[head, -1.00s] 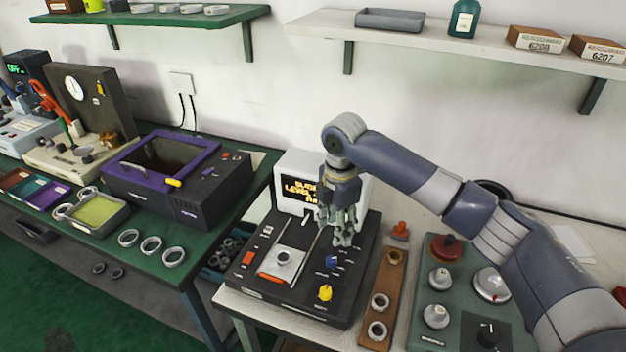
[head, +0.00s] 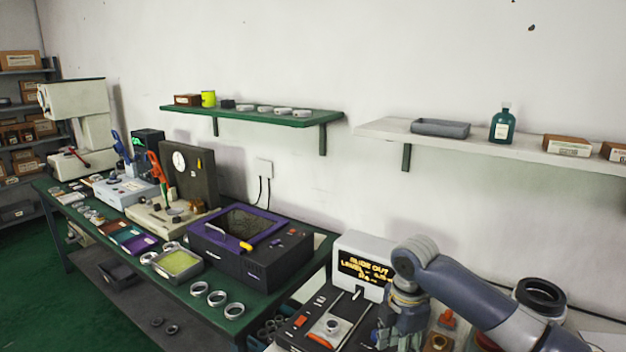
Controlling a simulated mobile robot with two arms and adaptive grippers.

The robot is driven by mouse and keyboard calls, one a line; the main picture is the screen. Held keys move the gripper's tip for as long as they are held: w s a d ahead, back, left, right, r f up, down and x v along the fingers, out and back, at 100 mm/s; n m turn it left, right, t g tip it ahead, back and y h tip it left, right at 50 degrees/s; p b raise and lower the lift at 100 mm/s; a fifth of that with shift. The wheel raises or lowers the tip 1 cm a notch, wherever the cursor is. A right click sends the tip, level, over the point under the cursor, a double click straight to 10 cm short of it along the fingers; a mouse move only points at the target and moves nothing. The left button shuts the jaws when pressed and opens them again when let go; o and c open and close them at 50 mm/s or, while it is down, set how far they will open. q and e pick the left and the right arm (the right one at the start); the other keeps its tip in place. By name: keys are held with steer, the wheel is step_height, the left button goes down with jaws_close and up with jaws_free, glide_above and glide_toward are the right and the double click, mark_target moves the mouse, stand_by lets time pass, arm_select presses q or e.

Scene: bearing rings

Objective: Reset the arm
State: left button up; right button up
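My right arm comes in from the right. Its gripper (head: 398,338) points down at the bottom edge, in front of the black test device's screen (head: 364,266) and to the right of its slide. The fingers look apart with nothing seen between them, though the tips are close to the frame edge. A bearing ring (head: 332,326) sits on the device's slide plate, apart from the gripper. My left gripper is not in view.
The green bench (head: 262,300) on the left holds a purple-rimmed box (head: 262,262), a tray with a yellow-green pad (head: 180,263) and loose rings (head: 217,298). Wall shelves (head: 470,142) hang above. A dark-topped round container (head: 540,298) stands right, behind my arm.

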steer(key=s+a+f+m+t+y, duration=0.1)
steer(key=s+a+f+m+y, duration=0.35)
steer(key=s+a+f, duration=0.8)
steer(key=s+d+f+m+t+h, duration=0.2)
steer(key=s+d+m+h, duration=0.3)
steer(key=s+d+m, duration=1.25)
steer(key=s+a+f+n+g, duration=0.1)
steer(key=s+f, duration=0.1)
steer(key=f, duration=1.2)
steer(key=s+a+f+n, duration=0.1)
steer(key=f+n, duration=0.1)
steer(key=f, duration=1.1)
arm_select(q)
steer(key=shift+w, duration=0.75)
arm_select(e)
steer(key=s+d+f+g, duration=0.1)
steer(key=s+d+f, duration=0.2)
steer(key=s+f, duration=1.2)
steer(key=shift+s+d, duration=0.15)
steer(key=shift+s, duration=0.7)
